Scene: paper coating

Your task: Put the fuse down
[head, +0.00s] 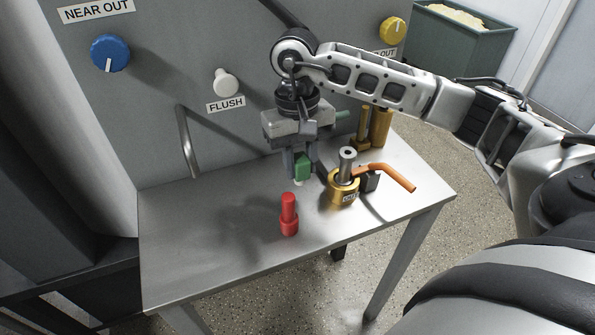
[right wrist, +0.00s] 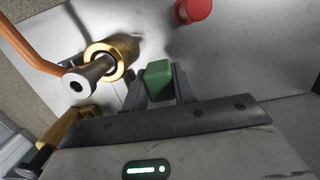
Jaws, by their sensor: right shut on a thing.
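My right gripper (head: 302,172) points down over the steel table (head: 190,225) and is shut on a green fuse (head: 303,165) with a pale lower end. In the right wrist view, the green fuse (right wrist: 158,80) sits between the two fingers. In the head view its lower end is close to the table top; I cannot tell whether it touches. A red stepped cylinder (head: 289,215) stands upright on the table, in front of the gripper. It also shows at the top of the right wrist view (right wrist: 192,10). My left gripper is not in view.
A brass valve (head: 343,190) with an orange handle (head: 390,178) stands just right of the gripper. Brass cylinders (head: 380,128) stand behind it. A grey panel with a blue knob (head: 110,53), a white FLUSH knob (head: 225,82) and a handle (head: 187,142) rises behind. The table's left part is clear.

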